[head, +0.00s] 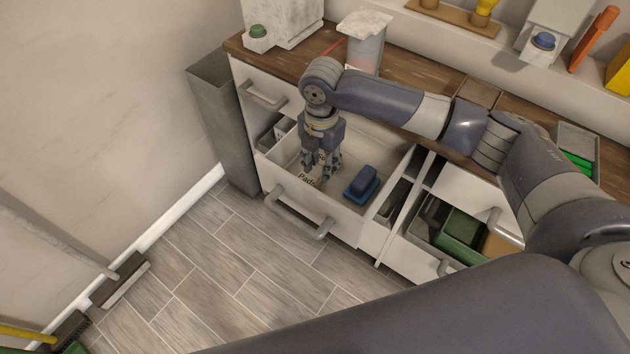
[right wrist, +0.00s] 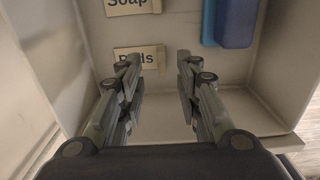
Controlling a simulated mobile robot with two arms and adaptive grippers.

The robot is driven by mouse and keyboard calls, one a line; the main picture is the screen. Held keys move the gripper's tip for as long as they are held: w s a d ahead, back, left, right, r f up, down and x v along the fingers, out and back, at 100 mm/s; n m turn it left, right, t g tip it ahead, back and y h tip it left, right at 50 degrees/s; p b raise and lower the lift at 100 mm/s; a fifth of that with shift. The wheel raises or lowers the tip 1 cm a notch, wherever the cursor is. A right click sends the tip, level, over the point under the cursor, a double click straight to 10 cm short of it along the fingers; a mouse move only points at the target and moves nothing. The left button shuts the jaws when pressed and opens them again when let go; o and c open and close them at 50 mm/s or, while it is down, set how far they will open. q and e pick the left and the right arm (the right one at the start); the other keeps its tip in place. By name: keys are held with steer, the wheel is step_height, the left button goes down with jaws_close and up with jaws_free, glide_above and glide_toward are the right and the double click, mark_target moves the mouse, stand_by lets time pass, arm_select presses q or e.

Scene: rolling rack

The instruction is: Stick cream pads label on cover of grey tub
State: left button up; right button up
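The cream pads label (head: 308,180) lies in the open white drawer, partly covered by my right gripper (head: 320,172) in the head view. In the right wrist view the pads label (right wrist: 135,59) lies flat on the drawer floor, just beyond my left-hand fingertip. My right gripper (right wrist: 158,72) is open, pointing down into the drawer, with nothing between its fingers. A grey tub (head: 366,52) with a pale flat top (head: 365,23) stands on the counter behind my right forearm; I cannot tell for sure that this is the task's tub. My left gripper is out of view.
A cream soap label (right wrist: 128,5) lies beyond the pads label. A blue block on a blue base (head: 362,183) sits in the drawer's right part. The drawer walls stand close around my gripper. A green-topped item (head: 257,36) stands at the counter's left end.

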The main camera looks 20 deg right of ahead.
mark_target(311, 180)
steer(key=shift+f, duration=0.35)
steer(key=shift+w+f, duration=0.1)
steer(key=shift+f, duration=0.2)
steer(key=f, duration=0.2)
steer(key=d+f, duration=0.1)
steer(key=f, duration=0.1)
steer(key=shift+w+f+p, duration=0.1)
steer(key=shift+f+p, duration=0.2)
steer(key=shift+f, duration=0.05)
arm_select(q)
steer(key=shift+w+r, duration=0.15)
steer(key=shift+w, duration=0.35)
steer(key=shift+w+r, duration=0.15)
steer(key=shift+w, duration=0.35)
arm_select(e)
steer(key=shift+a, duration=0.1)
steer(key=c, duration=0.7)
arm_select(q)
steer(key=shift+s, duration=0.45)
arm_select(e)
jaws_close()
